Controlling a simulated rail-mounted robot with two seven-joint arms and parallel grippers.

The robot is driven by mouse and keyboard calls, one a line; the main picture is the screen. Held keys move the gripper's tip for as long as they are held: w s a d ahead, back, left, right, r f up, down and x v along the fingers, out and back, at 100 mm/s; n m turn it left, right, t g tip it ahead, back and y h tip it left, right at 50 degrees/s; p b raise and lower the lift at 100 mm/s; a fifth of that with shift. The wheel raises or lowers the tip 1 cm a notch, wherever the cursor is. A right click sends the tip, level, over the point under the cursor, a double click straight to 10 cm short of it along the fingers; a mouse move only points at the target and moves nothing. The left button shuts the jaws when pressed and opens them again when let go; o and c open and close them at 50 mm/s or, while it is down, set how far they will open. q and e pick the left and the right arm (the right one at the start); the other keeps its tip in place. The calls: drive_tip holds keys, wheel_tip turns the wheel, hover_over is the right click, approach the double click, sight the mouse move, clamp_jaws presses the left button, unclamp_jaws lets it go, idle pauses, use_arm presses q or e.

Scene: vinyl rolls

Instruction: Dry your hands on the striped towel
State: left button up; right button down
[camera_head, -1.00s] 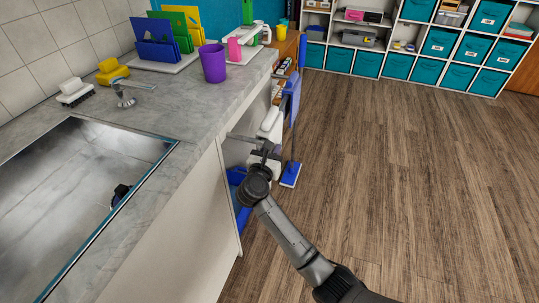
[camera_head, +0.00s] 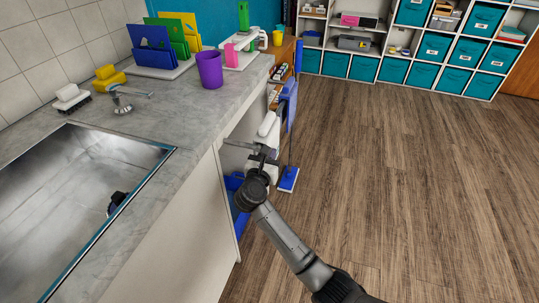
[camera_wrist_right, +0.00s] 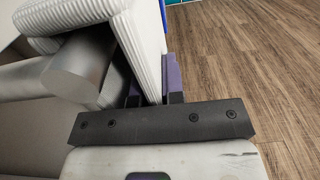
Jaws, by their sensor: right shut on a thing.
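A white towel with a ribbed, striped weave (camera_wrist_right: 145,45) hangs over a round metal bar (camera_wrist_right: 75,70) in the right wrist view. In the head view a white piece of it (camera_head: 267,124) shows beside the cabinet front, by the end of the bar (camera_head: 238,144). My right gripper (camera_head: 264,155) is at the towel, below counter height. In the wrist view its fingers (camera_wrist_right: 174,80) are shut on the towel's edge; the fingertips are partly hidden by the cloth. My left gripper is not in view.
A blue flat mop (camera_head: 288,180) stands just beyond the towel. A blue bin (camera_head: 241,215) sits under the counter. The wooden floor (camera_head: 420,180) is clear.

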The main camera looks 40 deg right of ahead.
idle(0.3)
drive_tip(key=c, duration=1.1)
unclamp_jaws()
drive_tip(key=shift+c, duration=0.2)
drive_tip(key=v, duration=1.3)
drive_tip(key=shift+s+a, duration=0.2)
drive_tip(key=shift+a, duration=0.15)
